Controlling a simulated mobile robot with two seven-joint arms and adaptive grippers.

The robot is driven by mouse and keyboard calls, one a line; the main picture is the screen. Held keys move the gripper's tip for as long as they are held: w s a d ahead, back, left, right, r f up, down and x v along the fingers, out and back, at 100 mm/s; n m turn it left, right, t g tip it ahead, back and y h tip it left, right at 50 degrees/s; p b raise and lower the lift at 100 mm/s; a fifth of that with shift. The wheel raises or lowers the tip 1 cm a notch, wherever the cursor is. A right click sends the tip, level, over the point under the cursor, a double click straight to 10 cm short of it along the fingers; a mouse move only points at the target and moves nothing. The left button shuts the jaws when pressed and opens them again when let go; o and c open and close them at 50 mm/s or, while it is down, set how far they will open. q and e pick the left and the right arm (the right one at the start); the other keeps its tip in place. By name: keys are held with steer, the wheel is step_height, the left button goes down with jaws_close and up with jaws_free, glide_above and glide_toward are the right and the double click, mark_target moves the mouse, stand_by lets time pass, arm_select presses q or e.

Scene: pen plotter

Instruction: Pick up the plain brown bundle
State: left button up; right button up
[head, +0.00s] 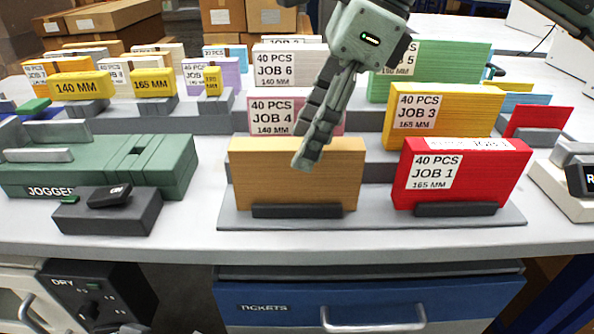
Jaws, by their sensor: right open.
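The plain brown bundle (252,179) stands upright on the grey rack at the front, with no label on the face I see. My right gripper (311,146) comes down from above, tilted, over the bundle's top edge. Its nearer fingertip overlaps the upper part of the bundle's front face in the picture. The jaws are open; I cannot tell whether a finger touches the bundle or where the farther fingertip sits. My left gripper is not in view.
A red JOB 1 bundle (480,176) stands to the right, with a gap between. Behind are the pink JOB 4 bundle (258,104) and yellow JOB 3 bundle (460,112). A green jogger (160,165) and dark switch box (105,215) are at left.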

mark_target(300, 143)
steer(key=shift+x, duration=1.55)
steer(key=shift+a+r, duration=0.1)
steer(key=shift+a, duration=0.05)
steer(key=shift+c, duration=0.4)
jaws_close()
